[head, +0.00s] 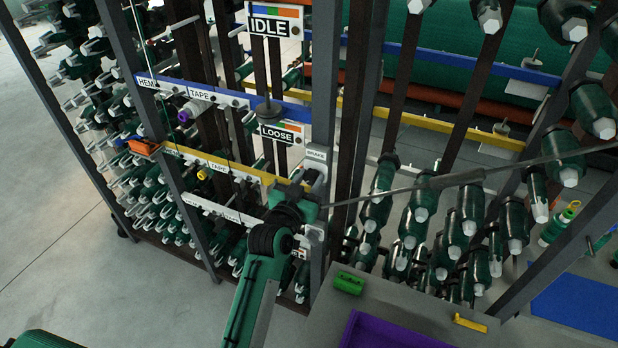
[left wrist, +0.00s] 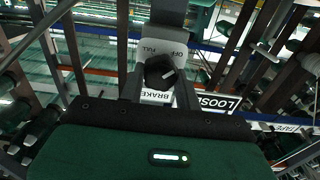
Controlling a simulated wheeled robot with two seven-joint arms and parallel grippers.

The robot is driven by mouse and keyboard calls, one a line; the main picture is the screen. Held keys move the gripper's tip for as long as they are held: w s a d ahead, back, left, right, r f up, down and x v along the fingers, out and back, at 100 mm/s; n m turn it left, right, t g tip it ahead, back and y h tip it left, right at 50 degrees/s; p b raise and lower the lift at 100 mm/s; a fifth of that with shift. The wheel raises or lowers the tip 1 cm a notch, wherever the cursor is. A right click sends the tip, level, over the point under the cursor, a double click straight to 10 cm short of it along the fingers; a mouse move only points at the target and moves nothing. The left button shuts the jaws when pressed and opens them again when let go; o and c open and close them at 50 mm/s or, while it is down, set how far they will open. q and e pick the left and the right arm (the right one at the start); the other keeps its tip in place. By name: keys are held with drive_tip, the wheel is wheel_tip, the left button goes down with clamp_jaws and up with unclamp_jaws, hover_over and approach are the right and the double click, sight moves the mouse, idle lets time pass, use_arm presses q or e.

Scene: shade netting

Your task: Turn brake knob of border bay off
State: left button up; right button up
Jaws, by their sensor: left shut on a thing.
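The brake knob (left wrist: 160,72) is dark and faceted, with a short white mark on its face slanting to the upper right. It sits on a white plate (left wrist: 150,47) whose words FULL and OFF, upside down in the left wrist view, lie above it, OFF on the right. A BRAKE label is below it. My left gripper (left wrist: 160,88) has its fingers on both sides of the knob and is shut on it. In the head view my left gripper (head: 300,192) is at the post under the BRAKE label (head: 316,154), hiding the knob. My right gripper is not in view.
A LOOSE sign (head: 281,133) hangs left of the post, with an IDLE sign (head: 270,26) above. Blue and yellow rails (head: 228,167) cross the frame. Several green bobbins (head: 378,190) stand on the right. A grey table with a purple tray (head: 385,335) is in front.

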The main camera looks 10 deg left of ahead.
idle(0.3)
use_arm(q)
drive_tip(key=o, duration=1)
drive_tip(key=shift+c, duration=0.2)
drive_tip(key=shift+s+a+f+b, duration=0.1)
drive_tip(key=shift+s+b, duration=0.2)
drive_tip(key=shift+s, duration=0.2)
drive_tip(key=s+a+b, duration=0.2)
drive_tip(key=s+b, duration=0.2)
drive_tip(key=s, duration=0.8)
drive_tip(key=shift+s+a, duration=0.2)
drive_tip(key=shift+s, duration=0.05)
